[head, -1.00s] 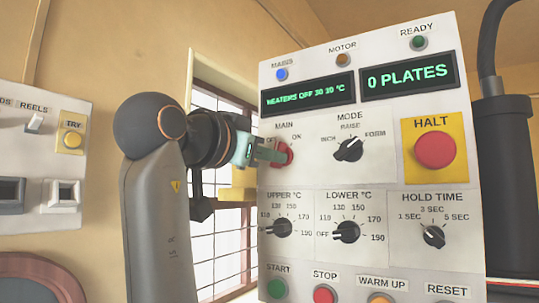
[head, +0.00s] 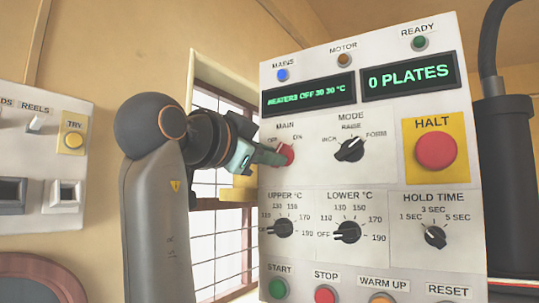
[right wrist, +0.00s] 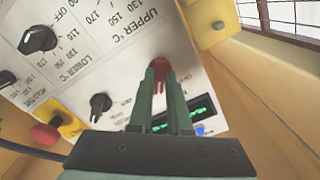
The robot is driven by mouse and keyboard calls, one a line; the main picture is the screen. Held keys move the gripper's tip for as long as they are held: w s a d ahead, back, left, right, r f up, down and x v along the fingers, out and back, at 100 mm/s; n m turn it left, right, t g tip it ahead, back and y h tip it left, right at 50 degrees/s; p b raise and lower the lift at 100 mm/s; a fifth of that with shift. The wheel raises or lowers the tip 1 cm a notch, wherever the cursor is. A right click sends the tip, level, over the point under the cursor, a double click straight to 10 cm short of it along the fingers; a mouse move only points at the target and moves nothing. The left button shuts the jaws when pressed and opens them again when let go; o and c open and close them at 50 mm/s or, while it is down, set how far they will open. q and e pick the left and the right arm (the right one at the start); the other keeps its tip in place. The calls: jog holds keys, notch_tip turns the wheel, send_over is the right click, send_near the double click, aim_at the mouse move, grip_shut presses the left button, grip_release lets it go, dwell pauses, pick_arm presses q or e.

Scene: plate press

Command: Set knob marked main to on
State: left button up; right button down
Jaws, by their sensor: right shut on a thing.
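The red MAIN knob (head: 286,154) is on the upper left of the white control panel, under the labels OFF (left) and ON (right). My right gripper (head: 279,157) reaches it from the left and is shut on it; the fingers hide part of the knob. Which label it points at is hard to tell. In the right wrist view the red knob (right wrist: 159,65) shows between and beyond the two green fingertips of my right gripper (right wrist: 160,76). My left gripper is not in view.
The MODE knob (head: 349,149) is just right of the MAIN knob. The UPPER °C knob (head: 283,228) is below. A red HALT button (head: 436,150) on yellow is at the right. The blue MAINS lamp (head: 282,75) is lit. A side panel (head: 40,150) stands left.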

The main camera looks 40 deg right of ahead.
jog(key=c, duration=0.9)
grip_release()
jog(key=shift+o, duration=0.2)
jog(key=b+v, duration=0.1)
jog(key=v, duration=1.1)
jog(key=shift+a+b, duration=0.3)
jog(key=shift+b, duration=0.05)
jog(key=shift+s, duration=0.1)
